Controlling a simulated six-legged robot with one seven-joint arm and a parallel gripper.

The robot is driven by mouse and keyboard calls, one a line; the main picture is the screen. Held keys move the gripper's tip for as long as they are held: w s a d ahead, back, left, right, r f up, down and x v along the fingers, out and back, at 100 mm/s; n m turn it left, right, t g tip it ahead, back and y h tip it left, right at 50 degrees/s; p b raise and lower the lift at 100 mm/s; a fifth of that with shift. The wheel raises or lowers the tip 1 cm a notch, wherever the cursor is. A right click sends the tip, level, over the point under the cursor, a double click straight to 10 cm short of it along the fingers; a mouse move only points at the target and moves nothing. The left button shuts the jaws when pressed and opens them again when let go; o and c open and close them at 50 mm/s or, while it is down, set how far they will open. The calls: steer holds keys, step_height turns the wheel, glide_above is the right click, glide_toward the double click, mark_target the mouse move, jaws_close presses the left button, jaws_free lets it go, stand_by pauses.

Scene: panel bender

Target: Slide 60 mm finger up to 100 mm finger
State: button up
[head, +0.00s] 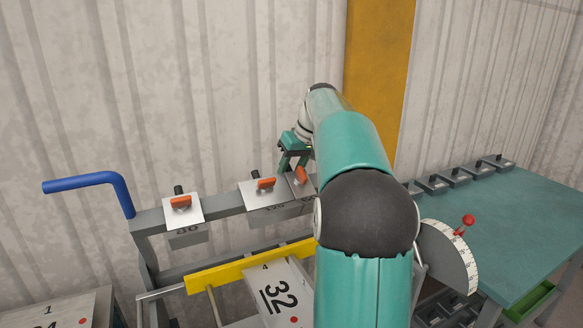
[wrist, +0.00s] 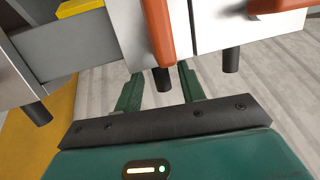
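Three pale plate fingers with orange levers hang on a grey rail (head: 228,205). The left finger (head: 184,214) stands apart; its number looks like 80 or 60. My gripper (head: 294,162) is above and behind the right finger. In the wrist view my gripper (wrist: 160,82) is open, its two green fingers either side of a black peg (wrist: 162,80) behind an orange lever (wrist: 158,38). Contact cannot be told. My arm hides the rail's right part.
A blue crank handle (head: 92,182) rises at the rail's left end. A yellow bar (head: 245,266) and a sheet marked 32 (head: 275,295) lie below. A dial with a red knob (head: 466,221) and a green table (head: 520,215) are at the right. The wall stands close behind.

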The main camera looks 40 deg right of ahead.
steer(key=shift+f, duration=0.1)
jaws_close()
steer(key=s+d, duration=0.2)
steer(key=d, duration=0.5)
steer(key=shift+d, duration=0.4)
steer(key=shift+s, duration=0.1)
jaws_free()
steer(key=v, duration=1.3)
steer(key=shift+s+r, duration=0.15)
steer(key=shift+r, duration=0.25)
